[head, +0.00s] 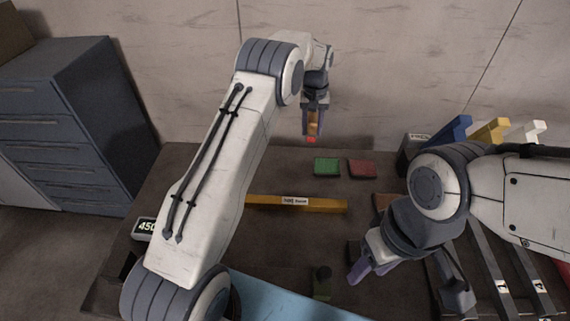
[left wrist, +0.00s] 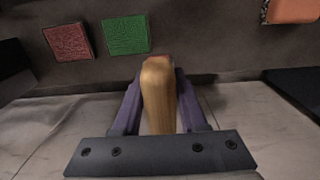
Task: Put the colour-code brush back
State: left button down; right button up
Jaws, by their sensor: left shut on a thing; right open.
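My left gripper (head: 313,118) is raised near the wall, over the far edge of the table. It is shut on a wooden-coloured handle with a red end, apparently the brush (head: 312,128). In the left wrist view the tan handle of the brush (left wrist: 158,95) stands between the purple fingers; its far end is mostly hidden. My right gripper (head: 368,266) is open and empty, low over the right of the table.
A green pad (head: 326,166) and a red pad (head: 362,169) lie on the dark table, nearer than the left gripper. A yellow labelled bar (head: 320,205) lies in front of them. A light blue surface (head: 275,301) is at the front. A grey drawer cabinet (head: 75,110) stands left.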

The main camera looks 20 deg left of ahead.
pick_arm(q)
jog(key=s+a+f, duration=0.2)
jog(key=s+a+f+p, duration=0.1)
jog(key=s+a, duration=0.1)
jog(key=s+a+f+p, duration=0.1)
jog(key=s+a+f, duration=0.1)
jog(key=s, duration=0.1)
jog(key=shift+a+f, duration=0.2)
jog(key=shift+f, duration=0.1)
notch_tip(320, 180, down, 3)
jog(key=shift+f+p, duration=0.15)
jog(key=shift+p, duration=0.6)
jog(key=shift+f, duration=0.4)
jog(key=shift+f, duration=0.15)
jog(key=shift+c, duration=2.2)
grip_release()
